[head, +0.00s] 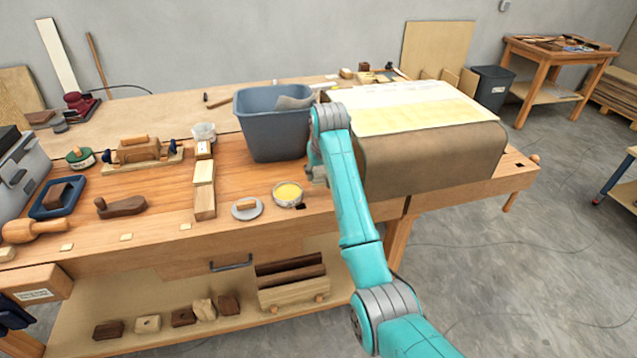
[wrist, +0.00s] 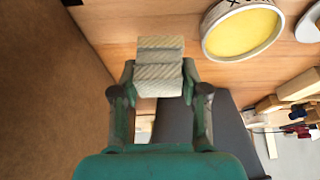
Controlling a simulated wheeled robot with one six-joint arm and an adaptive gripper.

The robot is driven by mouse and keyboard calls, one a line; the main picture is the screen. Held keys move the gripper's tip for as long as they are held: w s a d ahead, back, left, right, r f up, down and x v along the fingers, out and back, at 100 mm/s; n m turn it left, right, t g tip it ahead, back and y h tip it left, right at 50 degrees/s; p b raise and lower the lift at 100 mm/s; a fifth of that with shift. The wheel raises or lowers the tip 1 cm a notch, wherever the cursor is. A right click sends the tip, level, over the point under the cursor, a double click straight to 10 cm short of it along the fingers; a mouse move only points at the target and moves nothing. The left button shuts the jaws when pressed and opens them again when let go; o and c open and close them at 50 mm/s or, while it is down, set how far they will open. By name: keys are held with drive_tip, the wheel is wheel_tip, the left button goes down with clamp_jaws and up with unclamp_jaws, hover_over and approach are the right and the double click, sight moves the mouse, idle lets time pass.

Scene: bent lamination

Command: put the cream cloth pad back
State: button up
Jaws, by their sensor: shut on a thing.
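In the wrist view the cream cloth pad (wrist: 159,68), a small ribbed block shape, is between the fingers of my gripper (wrist: 158,84). My gripper is shut on it, one finger on each side. In the head view my gripper (head: 318,178) is mostly hidden behind my teal arm, low between the grey bin and the brown curved form; the pad cannot be made out there. A round tin of yellow stuff (head: 288,192) stands on the bench just left of my gripper. It also shows in the wrist view (wrist: 242,34), close to the pad.
The grey bin (head: 268,135), with grey cloth at its rim, stands behind and left. The brown form (head: 430,163), topped by a yellowish sheet (head: 415,108), blocks the right. The bench front edge is close.

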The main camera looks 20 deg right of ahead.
sight(319, 183)
drive_tip(key=shift+f, duration=1.95)
drive_tip(key=o, duration=1)
drive_tip(key=shift+f, duration=0.1)
drive_tip(key=v, duration=1.2)
